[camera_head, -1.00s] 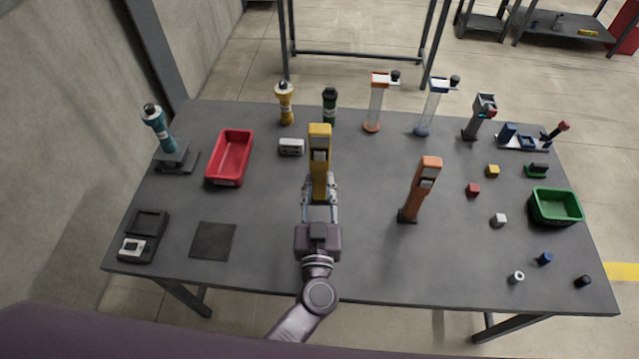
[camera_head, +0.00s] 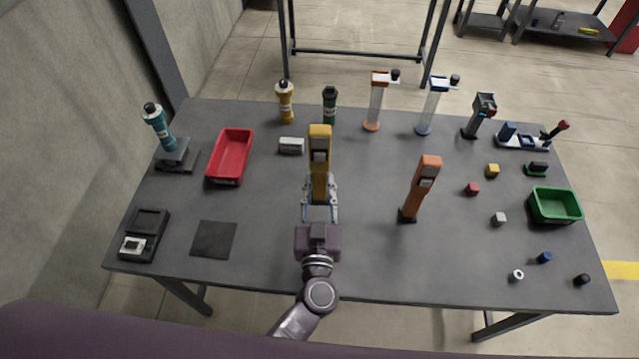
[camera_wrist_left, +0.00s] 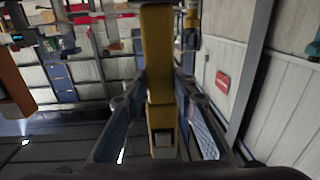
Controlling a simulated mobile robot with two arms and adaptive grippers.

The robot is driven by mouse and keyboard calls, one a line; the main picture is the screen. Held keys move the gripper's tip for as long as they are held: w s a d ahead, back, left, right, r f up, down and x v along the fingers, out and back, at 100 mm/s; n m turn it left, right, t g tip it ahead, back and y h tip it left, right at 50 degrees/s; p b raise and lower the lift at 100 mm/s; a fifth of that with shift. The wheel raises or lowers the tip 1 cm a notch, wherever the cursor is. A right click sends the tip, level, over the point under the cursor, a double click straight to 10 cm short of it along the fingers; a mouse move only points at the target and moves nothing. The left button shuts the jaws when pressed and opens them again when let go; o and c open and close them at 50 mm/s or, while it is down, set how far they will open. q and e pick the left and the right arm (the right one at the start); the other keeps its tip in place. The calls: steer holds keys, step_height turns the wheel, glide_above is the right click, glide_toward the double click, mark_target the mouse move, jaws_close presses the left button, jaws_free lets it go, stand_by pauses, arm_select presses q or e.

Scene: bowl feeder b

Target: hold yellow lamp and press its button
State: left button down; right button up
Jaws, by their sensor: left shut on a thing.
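The yellow lamp (camera_head: 320,145) stands upright near the middle of the table, with a dark panel on its upper front. My left gripper (camera_head: 320,184) is shut on its lower body, with one finger on each side. In the left wrist view the yellow lamp (camera_wrist_left: 157,55) runs between the fingers of my left gripper (camera_wrist_left: 164,88), and a small pale square (camera_wrist_left: 163,138) shows on its near end. I cannot tell whether that square is the button. The lamp's base is mostly hidden. My right gripper is not in view.
An orange lamp (camera_head: 420,190) stands to the right. A grey box (camera_head: 291,146) and a red tray (camera_head: 247,158) are to the left. Yellow (camera_head: 285,104) and green (camera_head: 330,106) bottle-like objects stand behind. The table between the dark mat (camera_head: 214,240) and my arm is clear.

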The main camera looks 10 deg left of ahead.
arm_select(q)
steer(key=shift+f+b, duration=3.3)
steer(key=shift+f, duration=1.45)
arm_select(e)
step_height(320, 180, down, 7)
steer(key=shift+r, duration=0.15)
arm_select(q)
steer(key=c, duration=2.3)
jaws_free()
steer(key=shift+f, duration=0.1)
jaws_close()
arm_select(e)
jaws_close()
arm_select(q)
steer(key=shift+s+f, duration=0.1)
